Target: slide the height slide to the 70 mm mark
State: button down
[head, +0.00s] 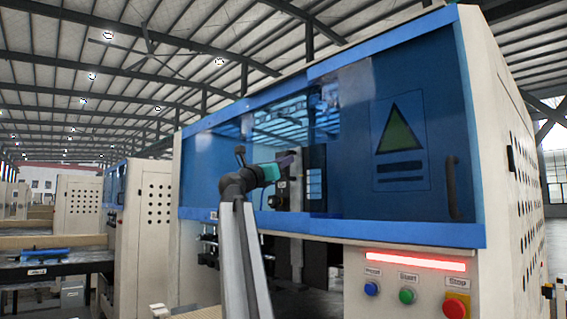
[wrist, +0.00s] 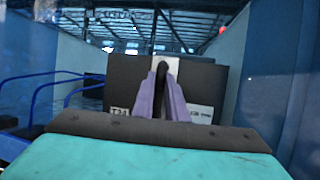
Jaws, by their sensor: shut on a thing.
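A wide dark block (wrist: 120,78), which looks like the height slide, fills the middle of the wrist view. A slim black handle (wrist: 162,48) stands in front of a pale strip on it. My gripper (wrist: 162,68) has its two purple fingers closed on this handle from both sides. Small white labels show low on the block, but their print is too small to read surely. No scale or 70 mm mark can be made out. In the head view my gripper (head: 286,160) is inside the machine's opening, beside a dark upright column (head: 314,172); the handle is hidden there.
A blue tinted hood (head: 350,130) frames the opening, with a black door handle (head: 452,187) at right. Below are blue, green and red buttons (head: 457,306) and a lit red bar (head: 415,260). Blue rails (wrist: 45,95) stand left of the gripper; a blue wall (wrist: 275,85) is close at right.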

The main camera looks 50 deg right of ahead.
jog(key=shift+f+b, duration=0.4)
jog(key=shift+f, duration=3.05)
jog(key=c, duration=1.8)
grip_release()
jog(key=shift+o, duration=0.2)
jog(key=shift+a, duration=0.1)
jog(key=b, duration=0.4)
send_near(288, 179)
jog(key=shift+v, duration=2.95)
jog(key=shift+w, duration=0.1)
